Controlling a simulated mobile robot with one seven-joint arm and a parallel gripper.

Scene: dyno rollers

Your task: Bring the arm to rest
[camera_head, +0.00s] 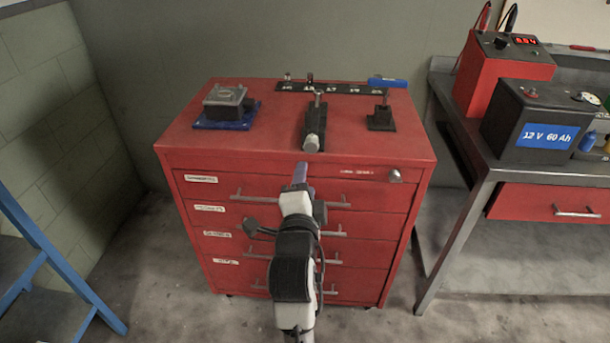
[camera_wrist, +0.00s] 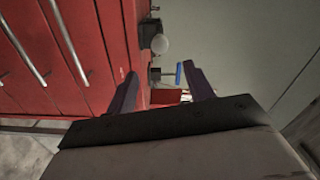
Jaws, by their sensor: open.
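My gripper (camera_wrist: 162,92) is open in the wrist view, its two dark fingers apart with nothing between them but background. In the head view my arm stands in front of the red tool cabinet (camera_head: 180,240), with its end near the top drawer's front edge.
On the cabinet are a grey metal part on a blue base (camera_head: 228,98), a dark clamp-like tool (camera_head: 314,125), a socket rail (camera_head: 330,88) and a blue-handled tool on a stand (camera_head: 385,85). A workbench with a battery (camera_head: 525,120) stands right. A blue ladder-like frame (camera_head: 50,250) stands left.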

